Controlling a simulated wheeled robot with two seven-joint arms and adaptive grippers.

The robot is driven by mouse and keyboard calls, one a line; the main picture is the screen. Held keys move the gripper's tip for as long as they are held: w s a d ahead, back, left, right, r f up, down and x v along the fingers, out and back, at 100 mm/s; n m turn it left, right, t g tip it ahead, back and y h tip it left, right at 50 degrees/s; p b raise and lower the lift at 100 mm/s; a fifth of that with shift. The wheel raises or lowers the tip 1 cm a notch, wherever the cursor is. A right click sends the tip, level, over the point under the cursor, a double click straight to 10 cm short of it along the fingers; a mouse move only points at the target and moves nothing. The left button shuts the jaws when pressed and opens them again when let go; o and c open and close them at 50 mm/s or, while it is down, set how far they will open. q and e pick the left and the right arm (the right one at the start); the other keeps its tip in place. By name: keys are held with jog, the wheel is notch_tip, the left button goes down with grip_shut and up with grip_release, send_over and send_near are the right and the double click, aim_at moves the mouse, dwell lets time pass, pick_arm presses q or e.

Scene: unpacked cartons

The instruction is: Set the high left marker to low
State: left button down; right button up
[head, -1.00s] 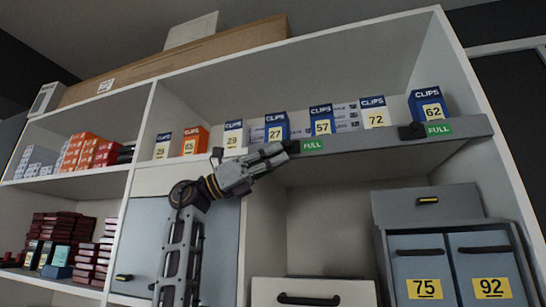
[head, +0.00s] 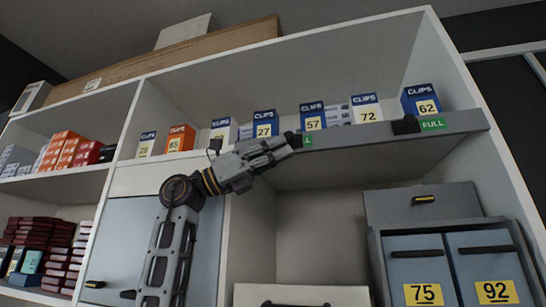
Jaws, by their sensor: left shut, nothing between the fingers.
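The high left marker is a black slider knob (head: 292,138) on the grey front rail of the upper shelf. It partly covers a green label (head: 308,142), of which only the end letter L shows. My left gripper (head: 284,147) is shut and empty, its fingertips against or just beside the knob's left and lower side; exact contact is hard to tell. My right gripper is not in view.
Blue CLIPS boxes, such as the one marked 57 (head: 312,116), stand on the shelf behind the rail (head: 360,135). Below right is a grey cabinet (head: 415,205) with doors marked 75 and 92. The space under the rail is open.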

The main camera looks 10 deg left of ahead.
pick_arm(q)
jog(key=shift+s+d, duration=0.1)
jog(key=shift+d, duration=1.05)
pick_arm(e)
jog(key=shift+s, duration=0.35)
pick_arm(q)
jog(key=shift+f, duration=0.1)
